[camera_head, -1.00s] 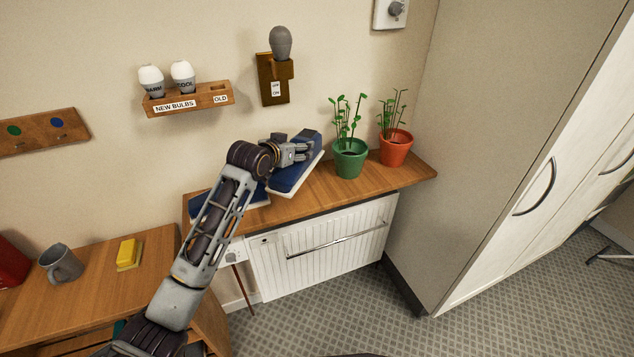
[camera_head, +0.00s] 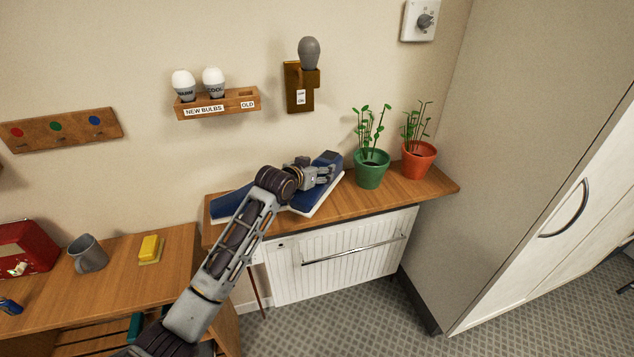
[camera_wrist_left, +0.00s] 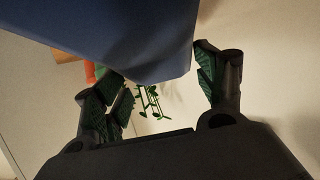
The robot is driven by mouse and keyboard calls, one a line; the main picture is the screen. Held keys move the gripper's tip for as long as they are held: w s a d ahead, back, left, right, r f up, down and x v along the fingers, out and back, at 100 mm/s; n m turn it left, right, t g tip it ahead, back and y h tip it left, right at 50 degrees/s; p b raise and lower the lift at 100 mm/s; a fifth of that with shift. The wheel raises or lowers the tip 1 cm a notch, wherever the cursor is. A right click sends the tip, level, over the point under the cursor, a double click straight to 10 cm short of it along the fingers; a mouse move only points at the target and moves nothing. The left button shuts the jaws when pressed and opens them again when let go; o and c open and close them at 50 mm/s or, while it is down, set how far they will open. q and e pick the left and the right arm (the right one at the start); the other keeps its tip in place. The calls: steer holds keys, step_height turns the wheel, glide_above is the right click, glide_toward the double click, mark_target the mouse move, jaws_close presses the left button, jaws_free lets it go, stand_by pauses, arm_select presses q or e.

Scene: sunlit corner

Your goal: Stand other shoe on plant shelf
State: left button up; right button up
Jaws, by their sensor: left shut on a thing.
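My left gripper (camera_head: 325,172) is shut on a blue shoe (camera_head: 330,158) with a white sole, at the middle of the wooden plant shelf (camera_head: 410,190). The shoe lies slantwise, and its sole edge is close over the shelf; I cannot tell if it touches. In the left wrist view the blue shoe (camera_wrist_left: 130,35) fills the top, between the two fingers of the gripper (camera_wrist_left: 160,88). The other blue shoe (camera_head: 230,202) rests at the shelf's left end, partly hidden by my arm. My right gripper is out of view.
A green pot (camera_head: 372,170) and an orange pot (camera_head: 418,162) with plants stand right of the held shoe. A bulb rack (camera_head: 220,105) and a lamp holder (camera_head: 297,95) are on the wall above. A lower table (camera_head: 115,275) bears a grey mug (camera_head: 88,255) and a yellow block (camera_head: 150,248).

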arm_select(q)
steer(key=shift+f, duration=2.4)
steer(key=shift+f, duration=0.15)
steer(key=o, duration=1.6)
steer(key=shift+s, duration=0.15)
steer(key=shift+v, duration=5.9)
